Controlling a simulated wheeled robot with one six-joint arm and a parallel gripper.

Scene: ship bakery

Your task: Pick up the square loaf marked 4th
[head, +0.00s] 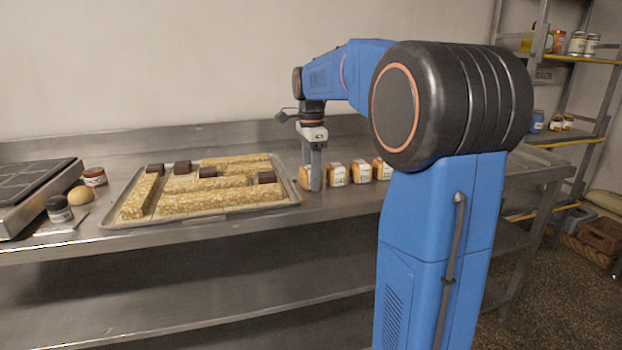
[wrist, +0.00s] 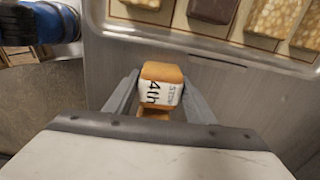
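The square loaf marked 4th (wrist: 161,84) is a small brown loaf with a white label, and it sits between the two fingers of my gripper (wrist: 160,98) in the wrist view. The fingers lie close along its left and right sides. I cannot tell whether they press on it or leave a thin gap. In the head view my gripper (head: 315,180) points down at the left end of a row of loaves, and its finger partly hides the leftmost loaf (head: 305,176).
More labelled loaves (head: 337,174) stand just right of my gripper on the steel counter (head: 250,222). A tray (head: 218,213) of pale bars and dark blocks lies close on the left. A scale (head: 25,200), jars and a round bun (head: 81,196) are at far left.

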